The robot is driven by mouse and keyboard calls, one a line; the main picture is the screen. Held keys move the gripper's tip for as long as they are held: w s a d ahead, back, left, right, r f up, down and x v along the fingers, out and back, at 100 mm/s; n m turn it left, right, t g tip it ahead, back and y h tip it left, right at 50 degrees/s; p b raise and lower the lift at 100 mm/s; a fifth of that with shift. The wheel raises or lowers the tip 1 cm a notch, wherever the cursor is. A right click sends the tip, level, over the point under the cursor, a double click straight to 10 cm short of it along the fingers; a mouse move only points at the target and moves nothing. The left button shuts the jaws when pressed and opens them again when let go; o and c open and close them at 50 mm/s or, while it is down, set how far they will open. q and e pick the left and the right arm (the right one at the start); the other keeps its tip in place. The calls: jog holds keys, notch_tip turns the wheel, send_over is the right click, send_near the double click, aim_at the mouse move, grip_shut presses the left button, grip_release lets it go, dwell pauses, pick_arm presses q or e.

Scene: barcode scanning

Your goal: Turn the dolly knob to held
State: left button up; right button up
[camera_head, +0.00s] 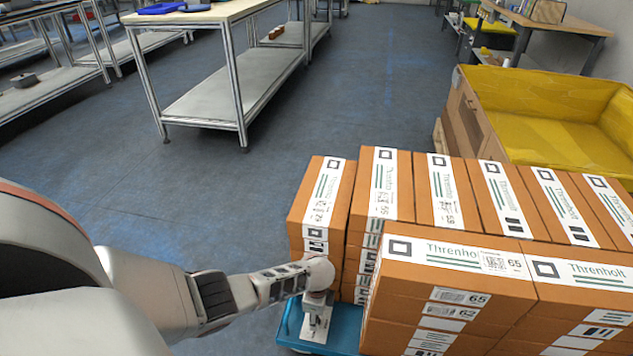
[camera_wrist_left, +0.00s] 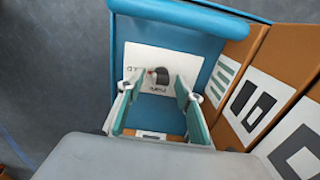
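The blue dolly (camera_head: 346,328) carries stacked boxes and shows its near left corner in the head view. A white label plate (camera_head: 314,328) lies on that corner. In the left wrist view, the dark knob (camera_wrist_left: 161,76) with a reddish mark sits on the white plate (camera_wrist_left: 132,58) of the dolly (camera_wrist_left: 185,17). My left gripper (camera_head: 318,300) points down over the plate. In the left wrist view, the left gripper (camera_wrist_left: 160,86) has its fingers apart, one on each side of the knob; I cannot tell contact. The knob's setting is not readable. My right gripper is not in view.
Brown Threnholt boxes (camera_head: 455,285) stand stacked on the dolly, close to the right of my left gripper. A crate with yellow lining (camera_head: 560,140) is behind them. A metal-framed workbench (camera_head: 235,85) stands further back. The floor to the left is clear.

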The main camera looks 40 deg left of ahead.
pick_arm(q)
jog(key=shift+r, duration=0.1)
notch_tip(320, 180, up, 12)
dwell(0.8)
dwell(0.4)
